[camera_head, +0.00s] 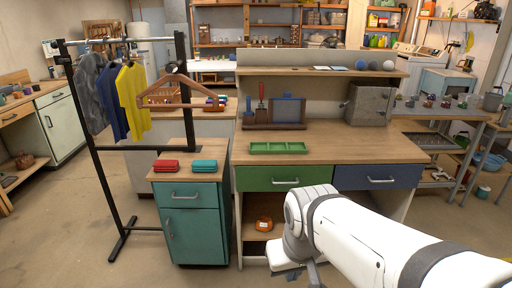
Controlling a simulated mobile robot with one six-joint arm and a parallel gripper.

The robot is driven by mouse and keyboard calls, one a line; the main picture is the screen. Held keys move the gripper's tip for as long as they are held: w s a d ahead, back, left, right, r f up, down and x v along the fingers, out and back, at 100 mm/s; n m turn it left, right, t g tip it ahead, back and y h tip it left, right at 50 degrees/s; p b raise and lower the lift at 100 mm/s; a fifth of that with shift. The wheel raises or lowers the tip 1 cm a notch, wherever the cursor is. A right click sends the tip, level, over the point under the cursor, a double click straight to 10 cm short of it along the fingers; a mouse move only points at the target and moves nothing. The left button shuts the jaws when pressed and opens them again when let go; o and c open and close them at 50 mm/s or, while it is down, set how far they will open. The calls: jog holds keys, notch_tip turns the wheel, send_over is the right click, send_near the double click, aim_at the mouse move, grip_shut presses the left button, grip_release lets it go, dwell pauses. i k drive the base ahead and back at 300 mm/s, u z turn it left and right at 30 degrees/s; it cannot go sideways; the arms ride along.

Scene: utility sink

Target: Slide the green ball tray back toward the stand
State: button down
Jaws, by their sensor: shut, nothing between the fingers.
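The green tray (279,152) is long and shallow with several compartments. It lies near the front edge of the wooden workbench, above the green drawer, and looks empty. Behind it, against the back panel, is a wooden stand (262,126) with a blue panel and red and blue tools at its left. A clear strip of benchtop separates tray and stand. My gripper (315,274) is low at the bottom edge, in front of the bench and below the tray, apart from it. Its dark fingers show only in part and are shut and empty.
A grey bin (369,103) stands at the bench's right rear. A teal cabinet (192,225) with red and teal bundles and a clothes rack (95,170) are left. The bench's middle right is clear.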

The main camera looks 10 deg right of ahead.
aim_at(265, 147)
jog(key=z, duration=0.4)
jog(key=i, duration=1)
jog(key=u, duration=0.2)
jog(key=k, duration=0.3)
jog(key=z, duration=0.65)
jog(key=i, duration=1.6)
jog(key=u, duration=0.05)
